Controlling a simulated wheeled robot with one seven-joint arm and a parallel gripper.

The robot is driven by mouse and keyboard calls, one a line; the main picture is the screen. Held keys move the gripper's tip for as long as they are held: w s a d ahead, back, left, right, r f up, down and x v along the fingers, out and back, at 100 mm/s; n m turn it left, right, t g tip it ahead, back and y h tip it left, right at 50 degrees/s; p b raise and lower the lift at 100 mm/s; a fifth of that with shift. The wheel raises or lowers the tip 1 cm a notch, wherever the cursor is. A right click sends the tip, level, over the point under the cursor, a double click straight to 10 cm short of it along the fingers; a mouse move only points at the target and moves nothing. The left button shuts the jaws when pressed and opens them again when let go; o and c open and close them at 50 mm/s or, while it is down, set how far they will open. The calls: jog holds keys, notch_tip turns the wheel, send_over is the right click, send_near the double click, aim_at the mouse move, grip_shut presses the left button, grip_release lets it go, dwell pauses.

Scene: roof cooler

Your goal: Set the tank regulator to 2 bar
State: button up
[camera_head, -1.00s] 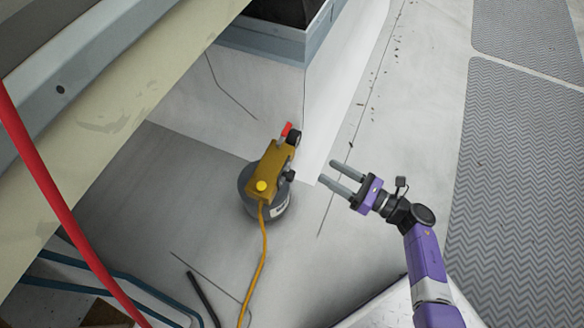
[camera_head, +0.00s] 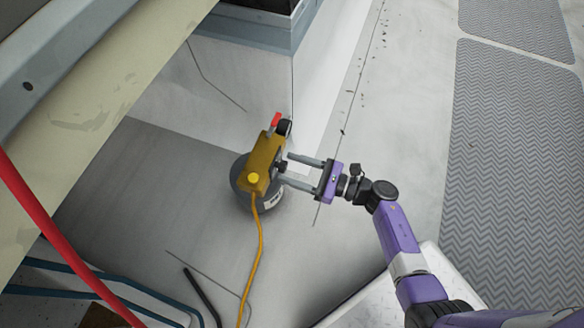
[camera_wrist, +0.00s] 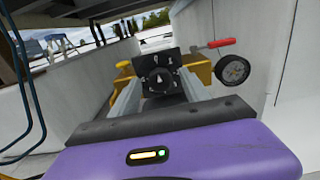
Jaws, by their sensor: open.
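The grey tank (camera_head: 240,198) stands on the roof floor with a yellow regulator body (camera_head: 263,160) on top. A black knob (camera_head: 281,167) sticks out of the regulator's right side.
A yellow hose (camera_head: 260,250) runs from the regulator down across the floor. A white wall corner (camera_head: 292,90) stands behind.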

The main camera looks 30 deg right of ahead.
jog(key=shift+w, duration=0.1)
grip_shut()
dwell(0.4)
jog(key=m, duration=0.8)
jog(key=shift+f+m, duration=0.1)
jog(key=shift+m, duration=0.2)
jog(key=m+p, duration=0.1)
jog(key=m, duration=0.3)
jog(key=shift+d, duration=0.1)
jog(key=shift+f+m+p, duration=0.15)
jog(key=shift+m+p, duration=0.15)
jog(key=shift+m, duration=2.2)
